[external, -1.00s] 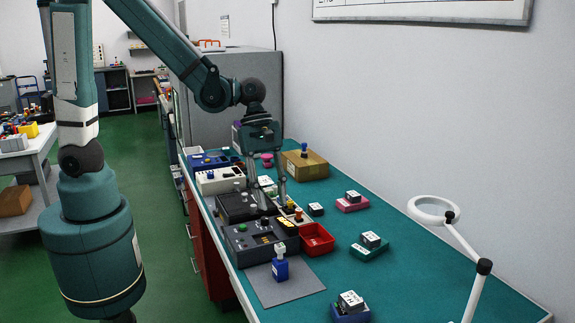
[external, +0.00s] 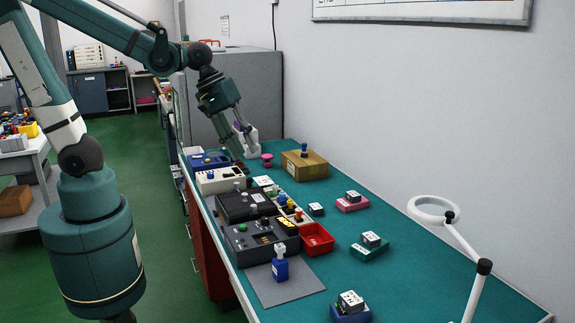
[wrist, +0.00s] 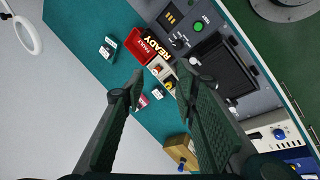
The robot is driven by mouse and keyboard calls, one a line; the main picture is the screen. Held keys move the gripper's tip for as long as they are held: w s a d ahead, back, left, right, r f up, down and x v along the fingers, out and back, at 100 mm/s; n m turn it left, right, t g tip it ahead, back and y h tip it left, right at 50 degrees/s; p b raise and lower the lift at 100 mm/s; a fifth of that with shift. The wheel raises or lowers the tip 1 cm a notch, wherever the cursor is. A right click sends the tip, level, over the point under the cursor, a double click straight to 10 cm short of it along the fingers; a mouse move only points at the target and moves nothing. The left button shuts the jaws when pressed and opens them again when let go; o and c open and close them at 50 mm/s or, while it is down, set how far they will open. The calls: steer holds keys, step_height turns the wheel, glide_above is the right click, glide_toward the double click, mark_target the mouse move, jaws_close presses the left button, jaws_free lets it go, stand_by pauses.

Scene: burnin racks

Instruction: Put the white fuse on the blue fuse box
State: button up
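A blue block (external: 280,269), which looks like the blue fuse box, stands on a grey mat near the table's front left. A small upright white piece (external: 280,252), which looks like the white fuse, sits on top of it. I cannot tell how firmly it is seated. My gripper (external: 245,150) is above the far part of the table, well away from the blue block. In the wrist view its fingers (wrist: 160,82) are spread wide with nothing held between them. I do not make out the blue block in the wrist view.
Dark control boxes (external: 258,238) and a white panel (external: 220,179) line the left edge. A red tray (external: 317,238) and a holder with coloured pieces (external: 290,207) stand beside them. A cardboard box (external: 305,166) is farther back. A white ring lamp (external: 432,208) stands at right.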

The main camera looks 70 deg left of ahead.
steer(key=s+a+r+m+t+y, duration=0.1)
steer(key=s+a+r+m, duration=0.1)
steer(key=a, duration=0.4)
steer(key=s+a+r+m+t+y, duration=0.1)
steer(key=s+a+r+m+t, duration=0.1)
steer(key=s+a+m, duration=0.3)
steer(key=shift+s+a+r+m+y, duration=0.15)
steer(key=shift+a+r+m+y, duration=0.25)
steer(key=shift+a+m, duration=0.6)
